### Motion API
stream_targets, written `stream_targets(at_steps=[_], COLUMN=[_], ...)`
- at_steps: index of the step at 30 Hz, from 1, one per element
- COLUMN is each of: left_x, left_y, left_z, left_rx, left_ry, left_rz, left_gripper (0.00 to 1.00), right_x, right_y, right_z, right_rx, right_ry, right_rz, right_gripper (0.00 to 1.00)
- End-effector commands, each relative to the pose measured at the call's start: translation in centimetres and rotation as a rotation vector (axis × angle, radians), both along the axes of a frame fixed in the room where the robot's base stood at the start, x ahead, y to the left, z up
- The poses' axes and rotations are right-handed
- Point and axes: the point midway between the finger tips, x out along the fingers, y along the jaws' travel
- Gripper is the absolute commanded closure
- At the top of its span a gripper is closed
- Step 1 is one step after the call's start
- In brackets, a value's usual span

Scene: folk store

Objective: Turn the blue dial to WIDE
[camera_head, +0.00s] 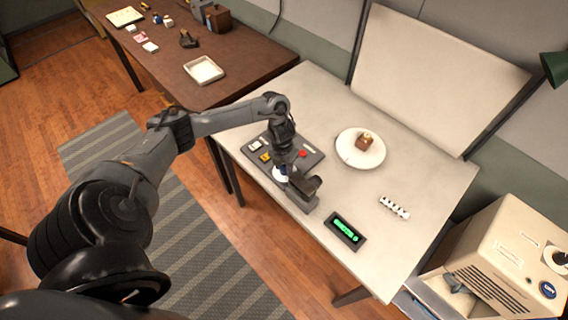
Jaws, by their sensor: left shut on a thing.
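A dark control panel (309,159) lies on the white table, with white, yellow and red controls on it. The blue dial (283,179) is at the panel's near side on a pale round plate, and only a small bluish part of it shows. My left gripper (286,177) points down over it and is shut on it, hiding most of it. I cannot read the dial's marks or see where it points. A small dark display (344,231) with green lettering sits at the table's front edge; its text is too small to read. My right gripper is not in view.
A beige machine (508,250) stands beyond the table's right end. A brown table (250,62) is at the back left.

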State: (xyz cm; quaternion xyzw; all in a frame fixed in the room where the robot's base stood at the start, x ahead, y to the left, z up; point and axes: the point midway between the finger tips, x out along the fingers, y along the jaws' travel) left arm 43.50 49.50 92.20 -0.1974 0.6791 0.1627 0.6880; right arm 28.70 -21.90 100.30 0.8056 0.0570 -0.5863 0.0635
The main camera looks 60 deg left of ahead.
Motion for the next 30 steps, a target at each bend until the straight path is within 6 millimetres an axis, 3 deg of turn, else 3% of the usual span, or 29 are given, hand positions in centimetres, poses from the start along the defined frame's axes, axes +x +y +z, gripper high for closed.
stream_targets(at_steps=[30], left_x=[0.1], left_y=[-0.2], left_z=[0.5], left_rx=[0.000], left_ry=[0.001], left_rz=[0.964], left_gripper=[0.92], right_x=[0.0], right_y=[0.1], right_z=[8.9], right_rx=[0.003], right_ry=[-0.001], right_rz=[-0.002], right_gripper=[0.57])
